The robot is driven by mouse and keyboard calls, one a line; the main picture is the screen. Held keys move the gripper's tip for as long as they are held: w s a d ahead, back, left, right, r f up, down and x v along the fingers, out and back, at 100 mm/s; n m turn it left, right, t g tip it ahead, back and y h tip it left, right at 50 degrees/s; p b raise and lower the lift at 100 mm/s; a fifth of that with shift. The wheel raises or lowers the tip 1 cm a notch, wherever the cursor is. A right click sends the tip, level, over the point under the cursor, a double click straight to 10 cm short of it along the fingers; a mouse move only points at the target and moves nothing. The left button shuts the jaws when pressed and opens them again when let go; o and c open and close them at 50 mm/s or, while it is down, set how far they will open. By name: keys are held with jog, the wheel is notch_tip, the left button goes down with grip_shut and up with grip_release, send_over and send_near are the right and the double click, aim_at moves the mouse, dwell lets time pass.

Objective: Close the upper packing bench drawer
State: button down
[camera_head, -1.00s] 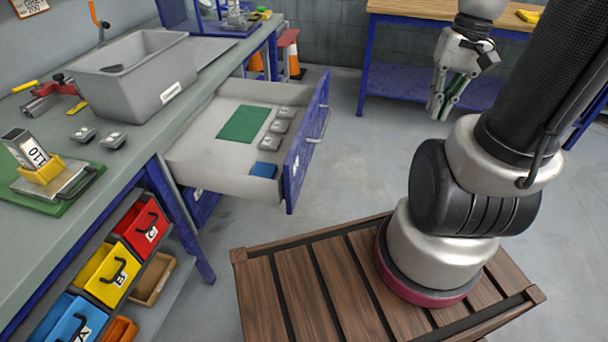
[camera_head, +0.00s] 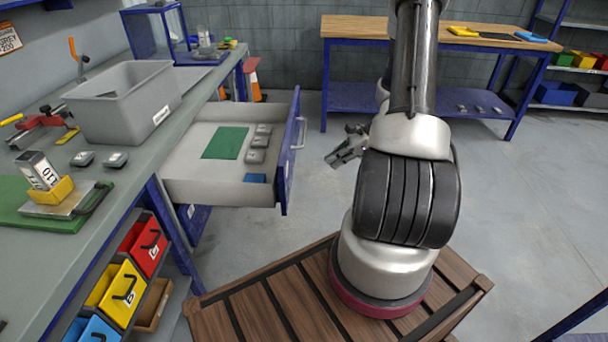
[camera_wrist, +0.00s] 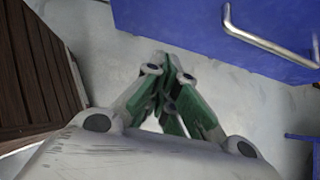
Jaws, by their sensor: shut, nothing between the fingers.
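The upper packing bench drawer (camera_head: 180,190) is pulled far out from under the bench top (camera_head: 105,185). Its blue front (camera_head: 283,165) carries a metal bar handle (camera_head: 299,134). Inside lie a green mat (camera_head: 225,143), several small grey parts (camera_head: 258,142) and a blue block (camera_head: 255,178). My gripper (camera_head: 335,161) is to the right of the drawer front, apart from it, and is shut and empty. In the wrist view my gripper (camera_wrist: 170,75) points over the floor, with the blue front (camera_wrist: 200,20) and handle (camera_wrist: 262,40) at the upper right.
A grey bin (camera_head: 120,105), small grey parts (camera_head: 115,159) and a yellow holder (camera_head: 48,190) stand on the bench. Coloured bins (camera_head: 122,290) sit below. A second table (camera_head: 400,34) is at the back. The floor (camera_head: 530,210) at the right is clear.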

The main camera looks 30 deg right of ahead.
jog(key=w+a+r+x, duration=0.1)
jog(key=a+r+x, duration=0.1)
jog(key=x, duration=1)
jog(key=shift+w, duration=0.2)
jog(key=shift+a+f, duration=0.15)
jog(key=shift+a, duration=0.05)
jog(key=w+a, duration=0.6)
jog(key=a, duration=0.4)
jog(key=w+a, duration=0.7)
jog(key=a, duration=0.3)
jog(key=w+a, duration=0.7)
jog(key=a, duration=0.3)
jog(key=shift+w+a, duration=0.1)
jog(key=shift+w, duration=0.1)
jog(key=shift+w+a, duration=0.3)
jog(key=shift+a, duration=0.1)
